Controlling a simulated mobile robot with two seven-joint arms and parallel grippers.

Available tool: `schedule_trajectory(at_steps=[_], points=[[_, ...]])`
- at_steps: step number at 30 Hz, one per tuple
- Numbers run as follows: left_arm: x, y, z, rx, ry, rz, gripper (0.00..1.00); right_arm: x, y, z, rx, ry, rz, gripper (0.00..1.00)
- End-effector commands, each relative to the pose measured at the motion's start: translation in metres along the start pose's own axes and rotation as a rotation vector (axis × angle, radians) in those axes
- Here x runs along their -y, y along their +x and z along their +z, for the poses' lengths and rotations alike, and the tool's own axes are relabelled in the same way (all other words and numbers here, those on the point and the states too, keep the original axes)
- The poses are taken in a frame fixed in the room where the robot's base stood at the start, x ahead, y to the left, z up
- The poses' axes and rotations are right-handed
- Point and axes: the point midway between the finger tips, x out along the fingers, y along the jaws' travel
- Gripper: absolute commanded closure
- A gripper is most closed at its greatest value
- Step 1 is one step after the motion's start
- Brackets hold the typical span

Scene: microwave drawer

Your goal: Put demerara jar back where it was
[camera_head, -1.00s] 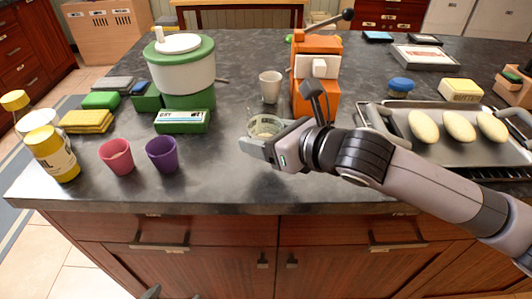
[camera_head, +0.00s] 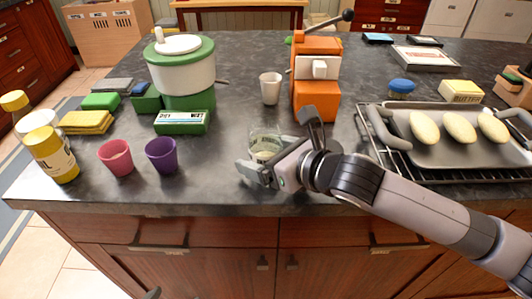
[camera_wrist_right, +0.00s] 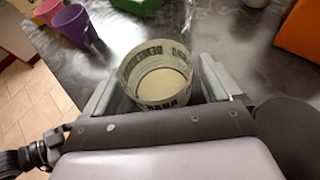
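The demerara jar (camera_head: 265,146) is a clear round jar with a pale, dark-lettered label, near the front edge of the dark counter. My right gripper (camera_head: 278,150) is around it, and the wrist view shows the open-topped jar (camera_wrist_right: 155,78) upright between the two fingers (camera_wrist_right: 160,88). The fingers sit close against its sides, and the jar has moved together with them. I cannot tell whether its base touches the counter. Of my left gripper, at most a small dark tip (camera_head: 152,293) shows at the bottom edge; its state is not visible.
A pink cup (camera_head: 116,158) and purple cup (camera_head: 161,155) stand to the left. Behind are a white cup (camera_head: 270,88) and an orange machine (camera_head: 316,85). A metal tray (camera_head: 440,152) on a rack is to the right. Counter between purple cup and gripper is clear.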

Motion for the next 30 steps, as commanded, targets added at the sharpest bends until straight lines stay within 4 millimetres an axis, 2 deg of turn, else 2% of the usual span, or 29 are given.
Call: schedule_trajectory(at_steps=[6, 10, 24, 30], points=[[0.0, -0.001, -0.001, 0.0, 0.0, 0.0, 0.1, 0.0, -0.002, 0.004, 0.001, 0.0, 0.0, 0.09], [0.0, 0.0, -0.001, 0.0, 0.0, 0.0, 0.1, 0.001, -0.012, 0.003, 0.001, -0.002, -0.001, 0.09], [0.0, -0.001, -0.001, 0.0, 0.0, -0.001, 0.1, 0.001, -0.092, 0.002, -0.001, -0.003, -0.002, 0.09], [0.0, 0.0, 0.0, 0.0, 0.0, 0.0, 0.1, 0.001, -0.113, 0.003, 0.001, -0.001, -0.002, 0.09]])
